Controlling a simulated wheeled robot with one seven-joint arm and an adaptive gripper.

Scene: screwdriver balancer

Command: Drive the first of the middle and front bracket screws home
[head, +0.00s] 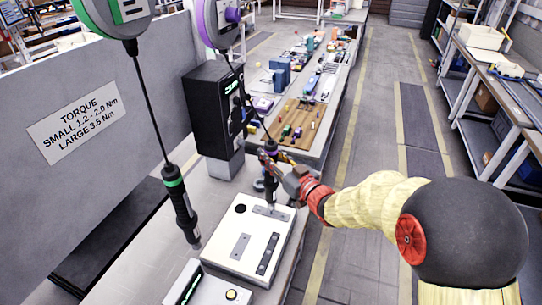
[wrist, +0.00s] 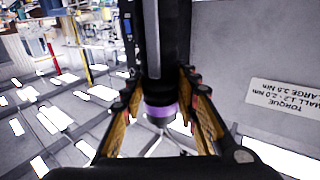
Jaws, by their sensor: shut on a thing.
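My gripper (head: 272,164) is shut on the purple-banded screwdriver (head: 270,188), which hangs from the purple balancer (head: 214,22) on a cable. The driver is roughly upright, tip down at the far bracket (head: 282,214) on the white box (head: 222,258). I cannot tell whether the tip touches a screw. A grey bracket (head: 240,246) and a longer dark bracket (head: 268,254) lie nearer on the box top. In the wrist view the driver's black body and purple band (wrist: 160,108) sit between both fingers; its tip is unclear. Individual screws are too small to make out.
A green-banded screwdriver (head: 180,205) hangs left of the box from the green balancer (head: 118,15). A black unit (head: 212,108) stands behind the box. A panel with a torque sign (head: 75,118) stands left. A device with a button (head: 232,295) lies in front. The aisle right is open.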

